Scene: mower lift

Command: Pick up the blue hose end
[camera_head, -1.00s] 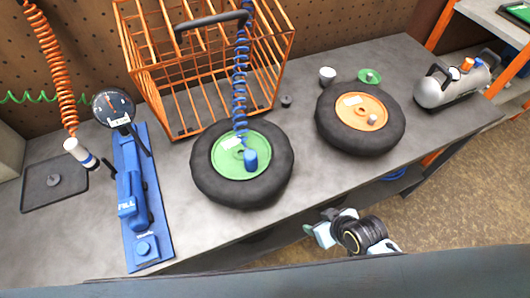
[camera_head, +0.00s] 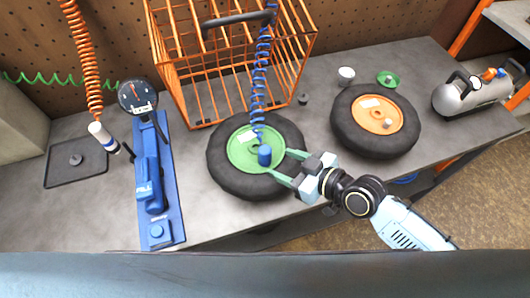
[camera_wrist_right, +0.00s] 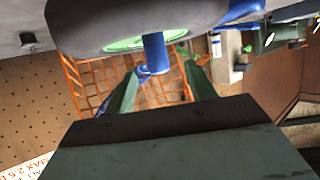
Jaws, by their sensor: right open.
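The blue hose end (camera_head: 264,155) is a short blue cylinder at the bottom of a coiled blue hose (camera_head: 259,85). It stands at the green hub (camera_head: 243,148) of the left wheel. My right gripper (camera_head: 284,164) is open, just right of the hose end, with its fingers pointing left toward it. In the right wrist view the hose end (camera_wrist_right: 155,52) shows beyond and between the two open fingers (camera_wrist_right: 160,80). I cannot tell whether a finger touches it. My left gripper is not in view.
The black tire (camera_head: 228,181) lies flat on the grey bench (camera_head: 330,60). An orange wire basket (camera_head: 200,100) stands behind it. An orange-hubbed wheel (camera_head: 375,115) and a silver tank (camera_head: 465,97) are to the right. A blue fill station with a gauge (camera_head: 157,190) is at left.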

